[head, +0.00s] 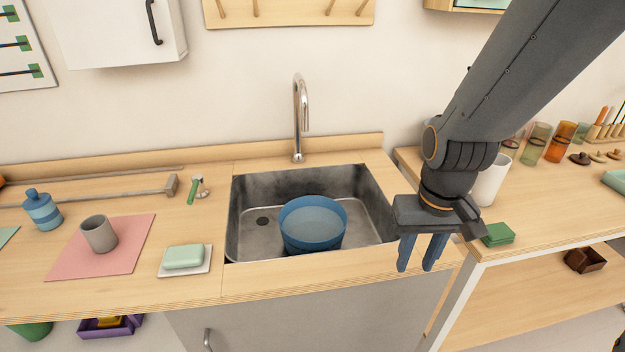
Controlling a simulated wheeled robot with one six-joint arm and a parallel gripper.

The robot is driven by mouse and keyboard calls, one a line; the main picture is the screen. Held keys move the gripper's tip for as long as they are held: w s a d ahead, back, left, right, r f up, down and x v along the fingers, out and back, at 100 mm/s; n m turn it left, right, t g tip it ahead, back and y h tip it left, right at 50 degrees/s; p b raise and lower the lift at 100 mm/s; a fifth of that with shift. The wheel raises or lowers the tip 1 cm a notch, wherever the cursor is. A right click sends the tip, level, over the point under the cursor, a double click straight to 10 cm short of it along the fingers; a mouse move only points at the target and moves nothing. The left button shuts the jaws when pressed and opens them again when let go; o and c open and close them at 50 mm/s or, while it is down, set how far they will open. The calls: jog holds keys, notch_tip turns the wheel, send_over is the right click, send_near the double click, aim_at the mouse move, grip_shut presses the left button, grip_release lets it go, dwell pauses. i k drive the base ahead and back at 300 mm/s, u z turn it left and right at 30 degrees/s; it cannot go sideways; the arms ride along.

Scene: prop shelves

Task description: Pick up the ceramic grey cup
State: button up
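The ceramic grey cup (99,235) stands upright on a pink mat (128,257) on the wooden counter, at the left of the head view. My gripper (416,268) points down at the right, over the counter's front right corner and far to the right of the cup. Its two fingers are apart with a narrow gap between them, and nothing shows between them. The sink lies between my gripper and the cup.
A metal sink (252,188) holds a blue basin (313,224), with a tall faucet (300,115) behind. A soap dish (186,262) and a blue bottle (42,210) flank the mat. A green sponge (497,234) lies near my gripper. A white cabinet (115,40) hangs above.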

aim_at(100, 234)
jog(key=u, duration=2.1)
jog(key=k, duration=0.25)
jog(key=u, duration=0.95)
jog(key=k, duration=1.1)
jog(key=u, duration=0.75)
jog(key=i, duration=1.1)
jog(key=z, duration=0.45)
jog(key=i, duration=1.55)
jog(key=z, duration=1.35)
jog(key=i, duration=0.85)
jog(key=z, duration=1.05)
